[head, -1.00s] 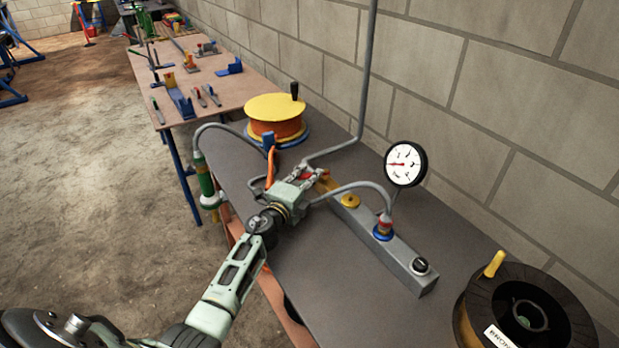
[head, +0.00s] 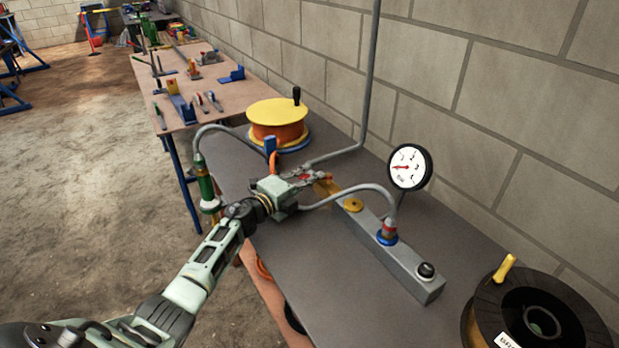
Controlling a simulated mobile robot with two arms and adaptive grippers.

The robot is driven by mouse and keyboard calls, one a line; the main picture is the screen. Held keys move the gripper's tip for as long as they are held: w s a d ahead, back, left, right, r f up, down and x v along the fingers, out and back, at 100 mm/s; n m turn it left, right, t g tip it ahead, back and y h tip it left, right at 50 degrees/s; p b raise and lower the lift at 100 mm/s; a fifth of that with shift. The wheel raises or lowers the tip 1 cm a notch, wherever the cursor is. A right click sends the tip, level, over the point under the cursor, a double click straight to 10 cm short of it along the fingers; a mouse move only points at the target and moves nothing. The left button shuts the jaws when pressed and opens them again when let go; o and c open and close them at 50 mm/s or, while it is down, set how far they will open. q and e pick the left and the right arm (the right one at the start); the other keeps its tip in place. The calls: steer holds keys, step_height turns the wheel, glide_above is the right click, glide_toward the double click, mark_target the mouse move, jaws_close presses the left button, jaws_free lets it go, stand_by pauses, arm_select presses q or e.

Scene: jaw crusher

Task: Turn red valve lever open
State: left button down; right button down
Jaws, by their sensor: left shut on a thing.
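The red valve lever (head: 304,177) shows only in part in the head view, at the far left end of the grey manifold block (head: 408,262). My left gripper (head: 308,179) is shut on the lever and hides most of it. The gripper reaches in from the left, low over the bench. The lever's exact angle is hard to tell. My right gripper is out of view.
A round pressure gauge (head: 410,167) stands above the manifold, beside a grey hose (head: 345,192). An orange reel with a yellow top (head: 277,112) sits behind the gripper. A black reel (head: 535,315) is at the lower right. The bench front (head: 325,270) is clear.

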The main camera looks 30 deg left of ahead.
arm_select(q)
steer(key=c, duration=1.9)
jaws_free()
steer(key=shift+s+f, duration=0.1)
steer(key=shift+v, duration=4)
